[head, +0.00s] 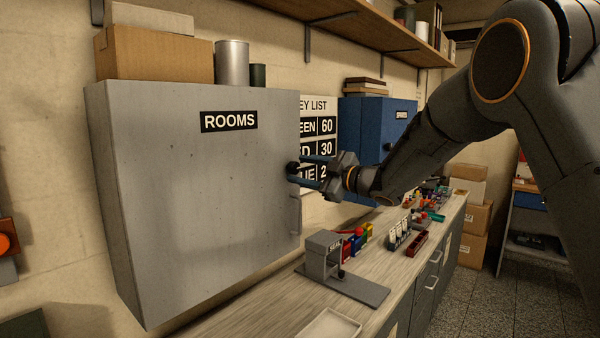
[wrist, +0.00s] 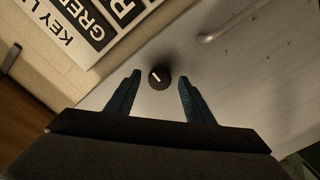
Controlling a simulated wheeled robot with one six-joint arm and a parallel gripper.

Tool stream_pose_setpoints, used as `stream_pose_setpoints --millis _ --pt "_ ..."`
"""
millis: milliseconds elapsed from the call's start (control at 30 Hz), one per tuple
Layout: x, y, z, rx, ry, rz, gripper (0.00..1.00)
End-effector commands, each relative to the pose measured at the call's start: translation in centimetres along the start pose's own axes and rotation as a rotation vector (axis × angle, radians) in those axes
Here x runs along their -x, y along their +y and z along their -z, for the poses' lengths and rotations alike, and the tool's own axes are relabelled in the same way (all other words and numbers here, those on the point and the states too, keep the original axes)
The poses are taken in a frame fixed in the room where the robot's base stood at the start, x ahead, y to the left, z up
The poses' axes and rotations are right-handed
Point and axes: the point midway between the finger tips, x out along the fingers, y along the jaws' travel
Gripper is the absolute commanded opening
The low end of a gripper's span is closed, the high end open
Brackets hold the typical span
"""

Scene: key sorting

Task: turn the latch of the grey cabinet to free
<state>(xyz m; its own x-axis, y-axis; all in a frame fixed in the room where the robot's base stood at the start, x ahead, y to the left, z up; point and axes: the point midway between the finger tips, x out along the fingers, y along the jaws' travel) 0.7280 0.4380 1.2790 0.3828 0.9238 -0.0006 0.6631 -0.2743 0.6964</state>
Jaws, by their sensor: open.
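The grey cabinet (head: 190,190) with the "ROOMS" label hangs on the wall at the left in the head view, its door closed. Its latch is a round black knob (wrist: 159,78) with a white mark, seen in the wrist view; in the head view the latch (head: 292,168) is at the door's right edge. My gripper (head: 308,170) is at the latch. In the wrist view my gripper (wrist: 159,90) is open, with one blue finger on each side of the knob and a gap to each. I cannot tell how deep the fingers reach around it.
A door handle (head: 295,215) is below the latch. A key list sign (head: 320,130) and a blue cabinet (head: 365,125) are behind my gripper. A grey stand (head: 325,255) and colored items are on the counter (head: 260,310) below.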

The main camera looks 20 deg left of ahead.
Motion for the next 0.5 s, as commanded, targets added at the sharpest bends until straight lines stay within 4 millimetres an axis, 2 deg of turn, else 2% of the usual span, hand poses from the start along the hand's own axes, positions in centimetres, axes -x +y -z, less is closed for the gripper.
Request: stream_pose_setpoints --millis 100,300,500 --pt "2.1 0.0 -0.2 0.000 -0.001 -0.003 0.48" --pt "5.1 -0.1 -0.2 0.000 -0.001 -0.001 0.48" --pt "6.3 -0.1 -0.1 -0.001 0.000 0.000 0.48"
